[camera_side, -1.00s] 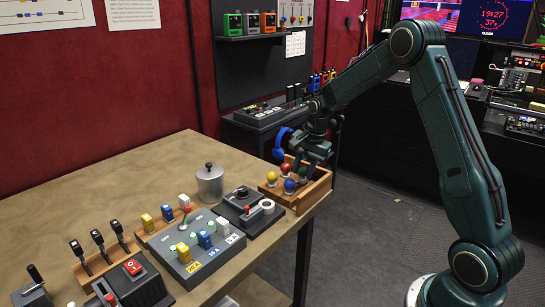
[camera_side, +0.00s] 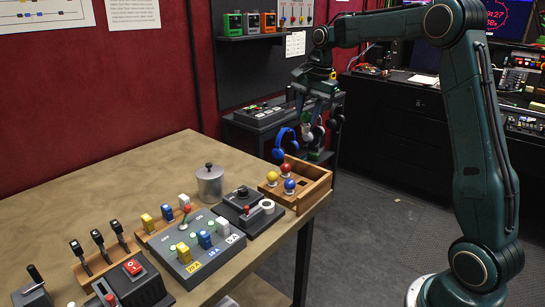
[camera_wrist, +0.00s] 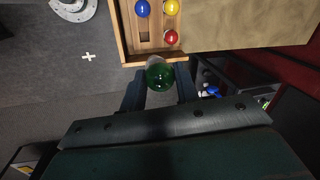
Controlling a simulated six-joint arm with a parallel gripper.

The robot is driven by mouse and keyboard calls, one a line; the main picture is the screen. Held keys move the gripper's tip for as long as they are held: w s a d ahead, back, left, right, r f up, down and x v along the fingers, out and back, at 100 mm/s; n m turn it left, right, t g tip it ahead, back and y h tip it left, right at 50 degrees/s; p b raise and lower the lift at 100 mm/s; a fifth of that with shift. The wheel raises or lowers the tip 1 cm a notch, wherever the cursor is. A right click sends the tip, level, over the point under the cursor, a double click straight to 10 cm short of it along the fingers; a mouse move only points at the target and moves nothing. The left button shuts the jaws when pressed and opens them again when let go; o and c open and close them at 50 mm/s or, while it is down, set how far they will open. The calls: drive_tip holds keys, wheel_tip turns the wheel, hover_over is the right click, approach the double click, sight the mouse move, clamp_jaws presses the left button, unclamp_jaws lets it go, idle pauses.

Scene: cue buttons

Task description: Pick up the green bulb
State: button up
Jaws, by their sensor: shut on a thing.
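The green bulb (camera_wrist: 160,77) is between the two fingers of my gripper (camera_side: 309,122) in the wrist view, and my gripper is shut on it. In the side view my gripper hangs in the air above the wooden box (camera_side: 311,197); the bulb is too small and dark there to make out clearly. The box sits at the table's right corner. It holds a red bulb (camera_side: 285,168), a yellow bulb (camera_side: 272,177) and a blue bulb (camera_side: 290,185). In the wrist view an empty dark slot shows below the blue bulb (camera_wrist: 142,8).
Blue headphones (camera_side: 284,143) hang by the table's far edge, close to my gripper in the side view. A joystick box (camera_side: 242,199), a grey panel with coloured switches (camera_side: 200,246) and a metal pot (camera_side: 210,184) stand left of the box. The table's back left is clear.

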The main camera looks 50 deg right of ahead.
drive_tip(key=shift+r, duration=0.6)
drive_tip(key=shift+a+f, duration=0.1)
drive_tip(key=a+f, duration=1.1)
drive_tip(key=a, duration=0.5)
drive_tip(key=shift+w+f, duration=0.25)
drive_tip(key=shift+w, duration=0.05)
drive_tip(key=shift+f, duration=0.1)
drive_tip(key=shift+d+f, duration=0.1)
drive_tip(key=shift+f, duration=1.65)
drive_tip(key=shift+f, duration=1.3)
idle(2.3)
